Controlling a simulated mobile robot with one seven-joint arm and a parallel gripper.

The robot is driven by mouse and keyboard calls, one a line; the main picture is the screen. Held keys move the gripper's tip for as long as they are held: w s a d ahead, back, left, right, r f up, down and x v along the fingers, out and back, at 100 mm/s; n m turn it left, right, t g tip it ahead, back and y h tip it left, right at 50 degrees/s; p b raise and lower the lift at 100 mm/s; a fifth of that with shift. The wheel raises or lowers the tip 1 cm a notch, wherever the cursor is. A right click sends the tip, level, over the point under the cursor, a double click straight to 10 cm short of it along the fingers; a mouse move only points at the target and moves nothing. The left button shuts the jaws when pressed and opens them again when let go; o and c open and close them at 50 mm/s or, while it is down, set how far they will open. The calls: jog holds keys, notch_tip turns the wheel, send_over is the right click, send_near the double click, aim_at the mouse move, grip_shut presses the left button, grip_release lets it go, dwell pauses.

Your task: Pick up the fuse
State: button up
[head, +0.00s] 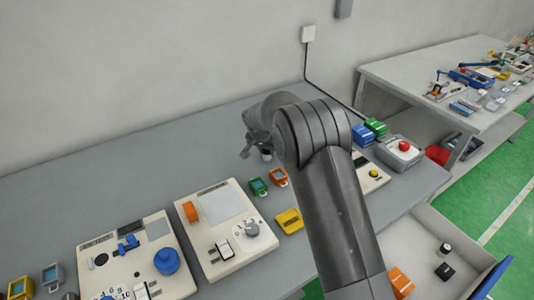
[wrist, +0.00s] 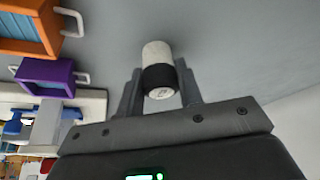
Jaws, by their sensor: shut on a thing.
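The fuse (wrist: 157,56) is a small cylinder with a white body and a black end. In the wrist view it sits between the two fingers of my gripper (wrist: 159,72), which is shut on it. In the head view my gripper (head: 250,146) is over the far part of the grey bench, largely hidden by my own arm.
Green (head: 258,187) and orange (head: 278,177) small boxes stand near my gripper on the bench (head: 130,160). Control panels (head: 222,225) lie along the front edge. An open drawer (head: 425,235) at right holds small items, including a black-and-white cylinder (head: 445,249). The wall is behind.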

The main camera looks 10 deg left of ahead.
jog(key=c, duration=0.4)
jog(key=shift+o, duration=0.2)
jog(key=shift+r, duration=0.1)
